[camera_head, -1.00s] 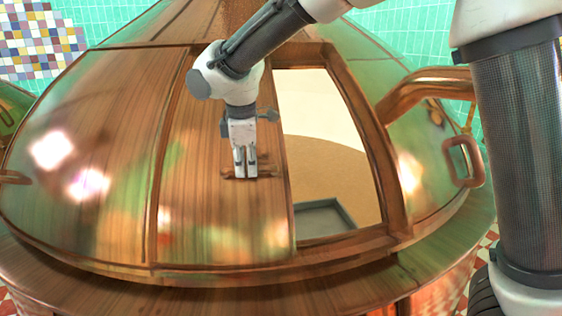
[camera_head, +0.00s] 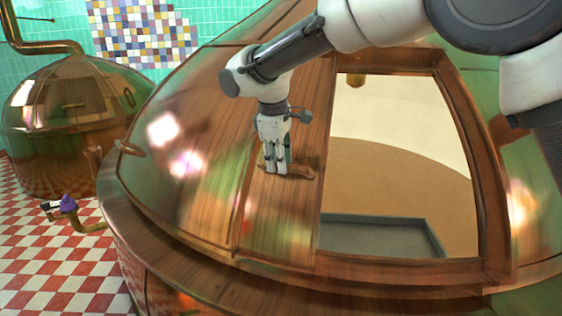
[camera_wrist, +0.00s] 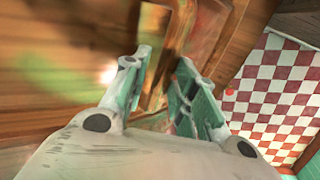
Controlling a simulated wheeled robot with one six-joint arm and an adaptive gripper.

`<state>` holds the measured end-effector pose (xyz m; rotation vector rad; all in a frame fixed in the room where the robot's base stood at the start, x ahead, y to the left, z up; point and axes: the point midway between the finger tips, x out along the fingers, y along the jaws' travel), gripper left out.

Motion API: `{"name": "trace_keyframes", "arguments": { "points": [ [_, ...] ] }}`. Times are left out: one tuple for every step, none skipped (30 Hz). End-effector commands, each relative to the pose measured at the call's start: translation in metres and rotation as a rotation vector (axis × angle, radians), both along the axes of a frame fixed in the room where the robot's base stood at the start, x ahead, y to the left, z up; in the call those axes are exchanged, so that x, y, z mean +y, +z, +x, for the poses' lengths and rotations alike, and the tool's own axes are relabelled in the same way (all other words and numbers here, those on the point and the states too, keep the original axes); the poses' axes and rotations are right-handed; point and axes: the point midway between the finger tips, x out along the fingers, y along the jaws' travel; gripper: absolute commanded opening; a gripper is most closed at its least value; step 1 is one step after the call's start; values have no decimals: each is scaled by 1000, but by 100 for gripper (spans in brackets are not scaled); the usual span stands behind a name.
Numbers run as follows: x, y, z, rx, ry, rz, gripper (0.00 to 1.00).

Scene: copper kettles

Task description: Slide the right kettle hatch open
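The right kettle (camera_head: 185,185) is a large copper dome filling the middle and right of the head view. Its wooden-brown copper hatch (camera_head: 285,232) stands left of a wide, framed opening (camera_head: 400,170). Through the opening I see a pale wall, a tan surface and a grey ledge. The hatch handle (camera_head: 302,168) is a small copper bar near the hatch's right edge. My gripper (camera_head: 277,167) points down at this handle, its fingers close together around it. In the wrist view the fingers (camera_wrist: 165,72) stand either side of a copper strip; the exact contact is blurred.
A smaller copper kettle (camera_head: 60,125) stands at the far left. A pipe fitting with a purple part (camera_head: 68,204) is beside the big kettle. Red and white checkered floor (camera_head: 50,265) lies at the left. The opening's copper frame (camera_head: 468,135) bounds it at right.

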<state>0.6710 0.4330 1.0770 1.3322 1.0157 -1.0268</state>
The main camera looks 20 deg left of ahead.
Motion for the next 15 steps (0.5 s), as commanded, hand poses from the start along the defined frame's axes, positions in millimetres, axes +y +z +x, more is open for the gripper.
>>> {"name": "trace_keyframes", "arguments": {
  "points": [
    [0, 1, 0, 0, -1, 1, 39],
    [0, 0, 0, 1, 0, 0, 41],
    [0, 0, -1, 2, 0, -1, 41],
    [0, 0, -1, 2, 0, -1, 41],
    [0, -1, -1, 3, 0, -2, 41],
    [0, -1, -1, 4, 0, -2, 41],
    [0, -1, -2, 4, 0, -3, 41],
    [0, -1, -2, 5, 0, -3, 41],
    [-1, -2, -2, 5, 1, -4, 41],
    [-1, -1, -2, 5, 1, -4, 41],
    [0, -1, -2, 6, 1, -4, 41],
    [0, 1, -3, 6, 1, -4, 41],
    [0, 4, -4, 5, 1, -3, 41],
    [0, 7, -4, 5, 1, -2, 41],
    [0, 13, -6, 4, 2, -1, 41]
  ]
}}
